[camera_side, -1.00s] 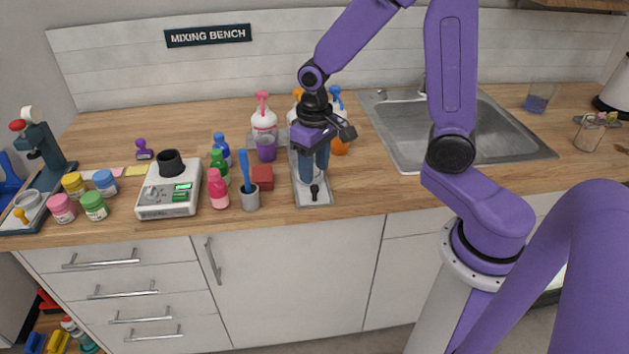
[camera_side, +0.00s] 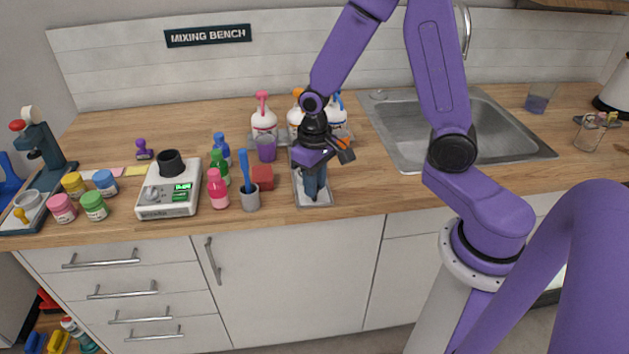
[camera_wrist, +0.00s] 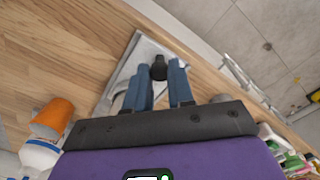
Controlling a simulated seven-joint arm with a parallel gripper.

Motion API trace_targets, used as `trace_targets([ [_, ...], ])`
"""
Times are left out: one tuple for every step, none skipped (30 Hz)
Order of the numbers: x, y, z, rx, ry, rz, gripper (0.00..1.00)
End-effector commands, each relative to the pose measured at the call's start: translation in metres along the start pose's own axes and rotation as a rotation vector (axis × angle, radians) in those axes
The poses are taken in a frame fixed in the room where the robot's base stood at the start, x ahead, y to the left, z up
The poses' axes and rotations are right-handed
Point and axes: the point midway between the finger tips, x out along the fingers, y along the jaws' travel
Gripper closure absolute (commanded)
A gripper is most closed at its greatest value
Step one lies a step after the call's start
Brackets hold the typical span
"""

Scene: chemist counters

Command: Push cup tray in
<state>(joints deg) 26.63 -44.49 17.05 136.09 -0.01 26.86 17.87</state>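The cup tray (camera_side: 300,193) is a long grey tray lying on the wooden counter, its near end close to the front edge. In the wrist view the tray (camera_wrist: 147,50) has an upright black knob (camera_wrist: 159,67) at its near end. My gripper (camera_side: 314,194) points down over the near part of the tray. In the wrist view its two blue fingers (camera_wrist: 161,82) are apart, with the knob showing in the gap between them. I cannot tell whether a finger touches the knob. In the side view the fingers hide the knob, and my wrist hides the tray's far part.
Pump bottles (camera_side: 264,121) and a purple cup (camera_side: 266,148) stand behind the tray. A red block (camera_side: 262,178), a grey holder with a blue stick (camera_side: 250,199) and a pink bottle (camera_side: 217,188) stand to its left. The sink (camera_side: 450,130) is to the right. Counter right of the tray is clear.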

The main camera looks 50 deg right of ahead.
Motion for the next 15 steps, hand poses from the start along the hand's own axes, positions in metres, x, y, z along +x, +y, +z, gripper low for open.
trace_targets([
  [0.000, 0.000, 0.000, 0.000, 0.000, 0.000, 1.00],
  [0.000, 0.000, 0.000, 0.000, 0.000, 0.000, 1.00],
  [0.000, 0.000, -0.001, 0.000, 0.000, 0.000, 1.00],
  [0.000, 0.001, -0.002, 0.001, 0.000, 0.000, 1.00],
  [0.000, 0.003, -0.004, 0.001, 0.000, 0.000, 1.00],
  [0.000, 0.006, -0.007, 0.004, 0.000, 0.000, 1.00],
  [0.000, 0.009, -0.010, 0.005, 0.000, 0.000, 1.00],
  [0.000, 0.013, -0.014, 0.006, 0.000, 0.000, 1.00],
  [0.000, 0.019, -0.021, 0.008, 0.002, 0.000, 1.00],
  [0.000, 0.024, -0.025, 0.009, 0.002, 0.000, 1.00],
  [0.000, 0.029, -0.031, 0.009, 0.002, 0.000, 1.00],
  [0.000, 0.037, -0.038, 0.008, 0.002, 0.000, 1.00],
  [0.000, 0.042, -0.044, 0.008, 0.002, 0.000, 1.00],
  [0.000, 0.047, -0.049, 0.008, 0.003, -0.001, 1.00],
  [0.000, 0.054, -0.056, 0.008, 0.003, 0.000, 1.00],
])
